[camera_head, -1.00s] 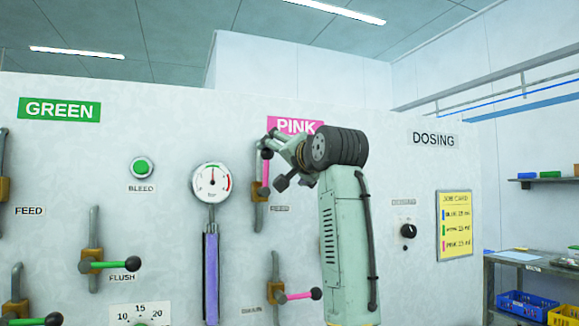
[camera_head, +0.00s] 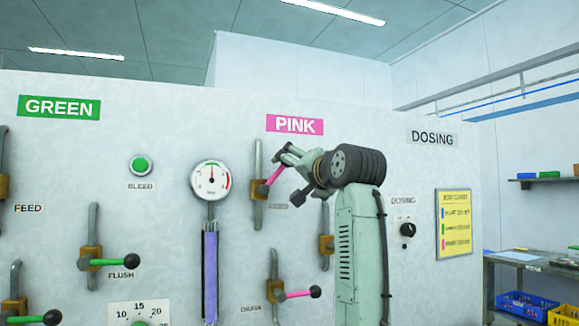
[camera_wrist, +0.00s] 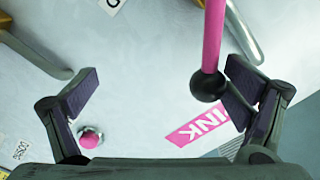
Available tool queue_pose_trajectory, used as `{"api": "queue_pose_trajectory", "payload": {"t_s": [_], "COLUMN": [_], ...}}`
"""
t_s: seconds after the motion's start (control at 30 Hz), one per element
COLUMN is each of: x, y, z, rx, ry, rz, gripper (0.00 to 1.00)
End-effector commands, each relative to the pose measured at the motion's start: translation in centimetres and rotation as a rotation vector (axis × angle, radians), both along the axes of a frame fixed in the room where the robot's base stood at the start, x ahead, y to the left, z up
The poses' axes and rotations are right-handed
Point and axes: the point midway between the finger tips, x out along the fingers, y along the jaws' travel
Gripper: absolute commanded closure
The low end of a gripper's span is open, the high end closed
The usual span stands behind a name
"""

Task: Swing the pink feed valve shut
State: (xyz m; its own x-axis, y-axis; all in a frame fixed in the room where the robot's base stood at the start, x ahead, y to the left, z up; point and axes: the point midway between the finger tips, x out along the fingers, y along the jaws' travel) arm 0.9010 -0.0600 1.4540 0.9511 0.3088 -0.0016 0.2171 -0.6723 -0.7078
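The pink feed valve's lever (camera_head: 273,176) slants up and right from its brass body on the vertical pipe below the PINK sign. In the wrist view the pink lever (camera_wrist: 214,38) comes down from the top edge and ends in a black ball knob (camera_wrist: 209,87). My gripper (camera_head: 284,157) is at the lever's upper end and covers the knob in the head view. In the wrist view my gripper (camera_wrist: 160,85) is open, with its fingers wide apart. The knob lies against or very close to the right-hand finger; contact is not certain. Nothing is clamped.
Another pink lever (camera_head: 298,295) with a black knob sticks out to the right below. A pressure gauge (camera_head: 211,181) is on the panel to the left. A dosing knob (camera_head: 408,230) and yellow job card (camera_head: 455,225) are right of my arm. A shelf table stands far right.

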Motion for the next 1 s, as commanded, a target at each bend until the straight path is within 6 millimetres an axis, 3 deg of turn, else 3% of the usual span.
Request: {"api": "queue_pose_trajectory", "payload": {"t_s": [1.0], "x": [0.3], "y": [-1.0], "z": [-4.6], "rx": [0.000], "ry": [-0.001], "rz": [0.001], "gripper": [0.07]}}
